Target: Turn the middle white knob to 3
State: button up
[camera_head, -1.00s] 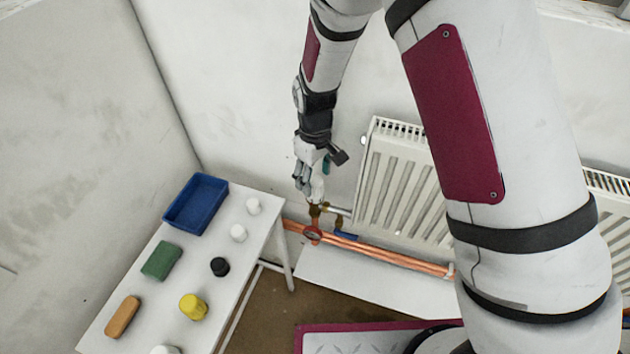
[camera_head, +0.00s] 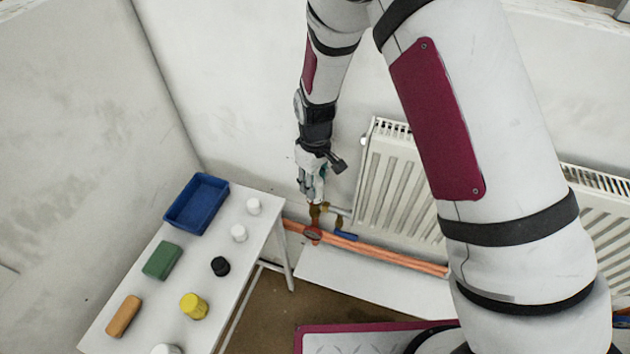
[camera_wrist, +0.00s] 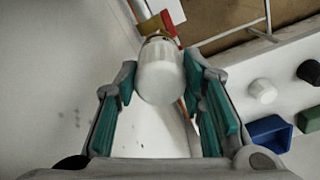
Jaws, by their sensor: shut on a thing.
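A white knob (camera_wrist: 160,72) sits on a brass valve (camera_head: 316,211) at the lower left end of a white radiator (camera_head: 398,180). My gripper (camera_wrist: 160,80) points down over it. Its two teal-padded fingers are shut on the knob, one on each side, in the wrist view. In the head view my gripper (camera_head: 312,188) covers most of the knob. No number or mark can be read on the knob.
Copper pipes (camera_head: 385,255), a red valve handle (camera_head: 312,234) and a blue lever (camera_head: 346,237) lie close below. A white table (camera_head: 215,262) at left bears a blue tray (camera_head: 183,222), loose caps and blocks. Another radiator (camera_head: 590,215) stands at right.

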jog(key=m, duration=0.4)
jog(key=shift+m, duration=0.4)
jog(key=m+p, duration=0.1)
jog(key=m, duration=1.3)
jog(key=shift+m+p, duration=0.3)
jog(key=shift+m, duration=0.1)
jog(key=o, duration=1.2)
jog(key=shift+c, duration=0.2)
